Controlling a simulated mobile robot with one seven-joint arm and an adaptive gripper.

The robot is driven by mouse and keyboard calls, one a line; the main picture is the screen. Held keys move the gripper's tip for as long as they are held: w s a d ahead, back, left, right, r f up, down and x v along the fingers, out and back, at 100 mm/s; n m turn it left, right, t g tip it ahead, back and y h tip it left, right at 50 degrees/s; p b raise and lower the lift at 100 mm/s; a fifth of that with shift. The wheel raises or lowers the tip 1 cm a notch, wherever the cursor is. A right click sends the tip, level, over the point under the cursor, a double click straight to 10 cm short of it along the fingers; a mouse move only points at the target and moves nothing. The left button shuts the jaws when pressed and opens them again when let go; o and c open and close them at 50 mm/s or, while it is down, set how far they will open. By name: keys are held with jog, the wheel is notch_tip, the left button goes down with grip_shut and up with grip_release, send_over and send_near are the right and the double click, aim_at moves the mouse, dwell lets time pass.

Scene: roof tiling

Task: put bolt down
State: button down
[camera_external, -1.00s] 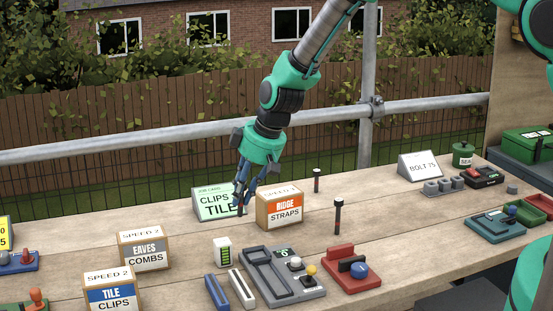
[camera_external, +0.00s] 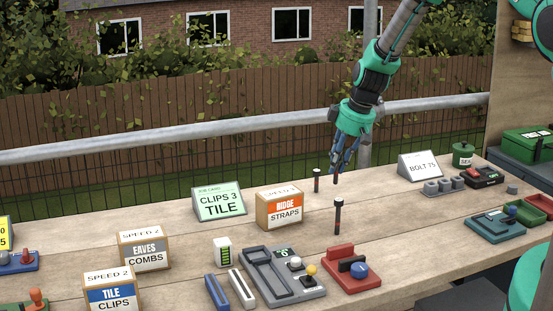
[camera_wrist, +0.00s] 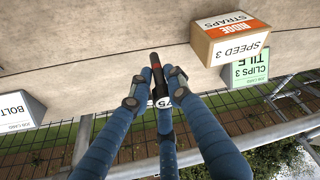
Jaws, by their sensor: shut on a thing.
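My gripper (camera_external: 338,166) hangs over the back part of the bench, its blue fingers pointing down. It is shut on a dark bolt (camera_external: 336,178), whose lower end shows below the fingertips. Two other dark bolts stand upright on the bench, one (camera_external: 317,181) left of my gripper and one (camera_external: 338,216) nearer the camera. A white BOLT 75 sign (camera_external: 421,167) stands to the right. Whether the held bolt touches the bench cannot be told.
The RIDGE STRAPS box (camera_external: 281,208) and green CLIPS 3 TILE card (camera_external: 219,203) stand to the left. A grey holder block (camera_external: 443,187) lies by the BOLT 75 sign. A red device (camera_external: 351,270) is in front. Bare bench (camera_external: 385,213) lies right of the bolts.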

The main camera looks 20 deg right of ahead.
jog(key=d, duration=1.2)
jog(key=shift+m, duration=0.3)
notch_tip(320, 180, down, 5)
jog(key=shift+a+r, duration=0.1)
jog(key=shift+a, duration=0.05)
jog(key=shift+w, duration=0.15)
jog(key=w, duration=0.5)
jog(key=w+f, duration=0.1)
jog(key=w, duration=0.9)
jog(key=shift+w+f, duration=0.3)
jog(key=shift+w, duration=0.1)
jog(key=shift+f, duration=1.75)
jog(key=shift+f, duration=0.1)
